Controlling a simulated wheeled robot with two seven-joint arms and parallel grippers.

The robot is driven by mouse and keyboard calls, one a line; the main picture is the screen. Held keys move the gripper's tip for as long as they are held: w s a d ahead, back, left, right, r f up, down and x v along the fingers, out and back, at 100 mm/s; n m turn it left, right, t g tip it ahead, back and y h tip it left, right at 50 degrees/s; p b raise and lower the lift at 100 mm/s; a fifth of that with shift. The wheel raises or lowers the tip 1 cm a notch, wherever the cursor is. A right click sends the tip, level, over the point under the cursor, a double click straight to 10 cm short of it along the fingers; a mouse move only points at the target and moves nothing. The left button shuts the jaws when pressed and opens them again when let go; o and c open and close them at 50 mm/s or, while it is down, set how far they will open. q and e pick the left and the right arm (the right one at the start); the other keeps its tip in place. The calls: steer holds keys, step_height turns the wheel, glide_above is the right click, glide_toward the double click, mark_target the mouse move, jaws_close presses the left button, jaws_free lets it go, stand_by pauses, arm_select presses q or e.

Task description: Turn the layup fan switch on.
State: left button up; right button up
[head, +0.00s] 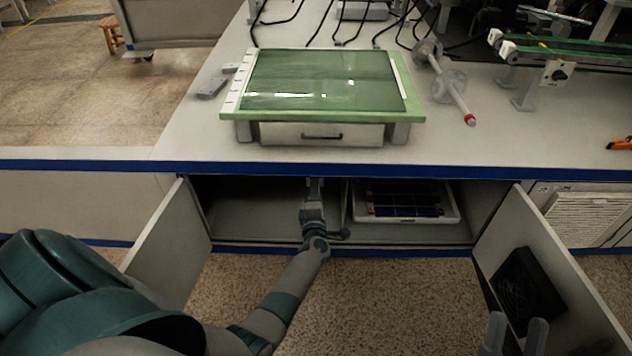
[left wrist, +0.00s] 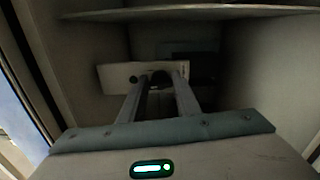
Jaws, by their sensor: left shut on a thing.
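A pale switch plate (left wrist: 114,76) is on the back of the dim cabinet in the left wrist view. A dark rounded knob (left wrist: 160,80) sits on it between my left fingertips. My left gripper (left wrist: 162,86) is shut on this knob. In the head view my left gripper (head: 314,184) reaches into the open cabinet under the bench, and the bench top hides its fingertips, the plate and the knob. Whether the switch is on or off cannot be told. My right gripper (head: 516,328) is empty at the bottom right, its fingers apart.
Two open cabinet doors (head: 165,238) (head: 548,268) flank my left arm; the right one carries a black fan (head: 527,286). A divider and a white tray (head: 449,214) with dark panels are right of the left gripper. A green-framed glass panel (head: 412,100) lies on the bench above.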

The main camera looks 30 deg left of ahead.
arm_select(q)
steer(key=shift+s+f+m+p, duration=0.15)
steer(key=shift+m+p, duration=0.95)
steer(key=shift+m, duration=1.5)
steer(key=shift+w+f+m+p, duration=0.15)
steer(key=shift+m+p, duration=0.95)
steer(key=shift+m, duration=1.5)
arm_select(e)
steer(key=w+f+g+h, duration=0.3)
steer(key=f+g, duration=0.6)
steer(key=f, duration=0.5)
steer(key=shift+w+a+f, duration=0.2)
steer(key=shift+w+a, duration=0.05)
steer(key=shift+a, duration=0.1)
arm_select(q)
steer(key=shift+s, duration=0.1)
steer(key=o, duration=1)
steer(key=shift+o, duration=0.2)
steer(key=shift+r, duration=0.1)
